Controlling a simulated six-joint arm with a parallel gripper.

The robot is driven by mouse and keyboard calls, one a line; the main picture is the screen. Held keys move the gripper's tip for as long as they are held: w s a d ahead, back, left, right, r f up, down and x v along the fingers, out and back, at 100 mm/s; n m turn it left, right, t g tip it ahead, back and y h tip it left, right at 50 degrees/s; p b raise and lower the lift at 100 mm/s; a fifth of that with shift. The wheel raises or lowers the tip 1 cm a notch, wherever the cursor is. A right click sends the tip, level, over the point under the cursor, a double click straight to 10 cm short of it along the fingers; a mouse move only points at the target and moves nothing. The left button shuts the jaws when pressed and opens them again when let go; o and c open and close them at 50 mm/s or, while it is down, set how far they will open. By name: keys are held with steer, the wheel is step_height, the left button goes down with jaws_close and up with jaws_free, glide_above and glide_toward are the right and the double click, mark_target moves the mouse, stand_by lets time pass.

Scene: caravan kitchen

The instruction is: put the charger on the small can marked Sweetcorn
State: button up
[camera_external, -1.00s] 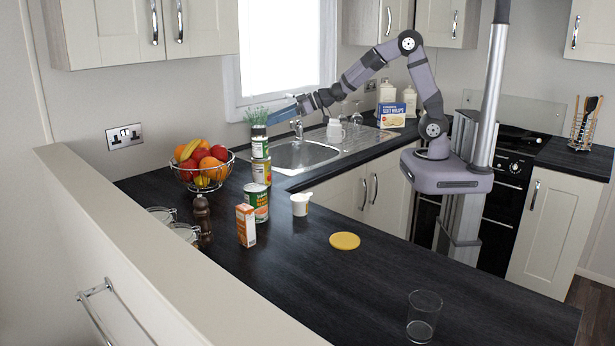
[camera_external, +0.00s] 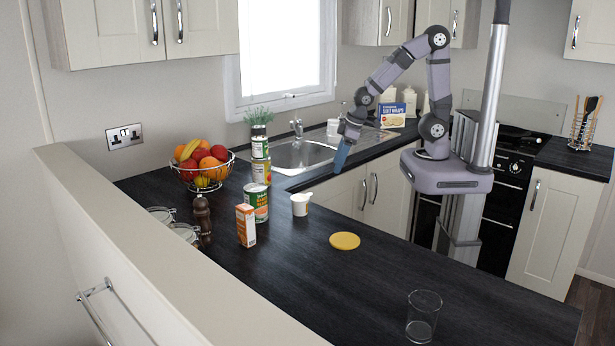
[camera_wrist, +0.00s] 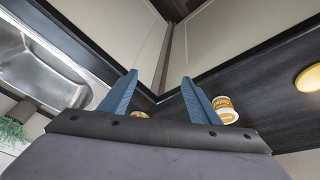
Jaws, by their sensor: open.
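No thing is plainly recognisable as an electrical charger; a flat round yellow disc (camera_external: 344,241), also in the wrist view (camera_wrist: 309,78), lies on the dark worktop and may be it. I cannot read Sweetcorn on any can. A green-and-white small can (camera_external: 260,149) appears above a yellow-and-red one (camera_external: 262,171) near the sink. A larger green, white and orange can (camera_external: 257,202) stands in front. My gripper (camera_external: 338,172) is open and empty, with blue fingers pointing down near the worktop's inner edge, apart from the disc and cans. Its fingers (camera_wrist: 159,76) show spread in the wrist view.
An orange carton (camera_external: 246,226), pepper mill (camera_external: 202,218) and fruit basket (camera_external: 229,178) are to the left. A clear glass (camera_external: 423,318) stands at the front. Worktop around the disc is clear.

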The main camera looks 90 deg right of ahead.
steer(key=s+a+f+g+y, duration=0.1)
steer(key=s+a+g, duration=0.2)
steer(key=s, duration=0.7)
steer(key=shift+s+a+f+n+g, duration=0.3)
steer(key=shift+s+a+f+n, duration=0.1)
steer(key=shift+a, duration=0.6)
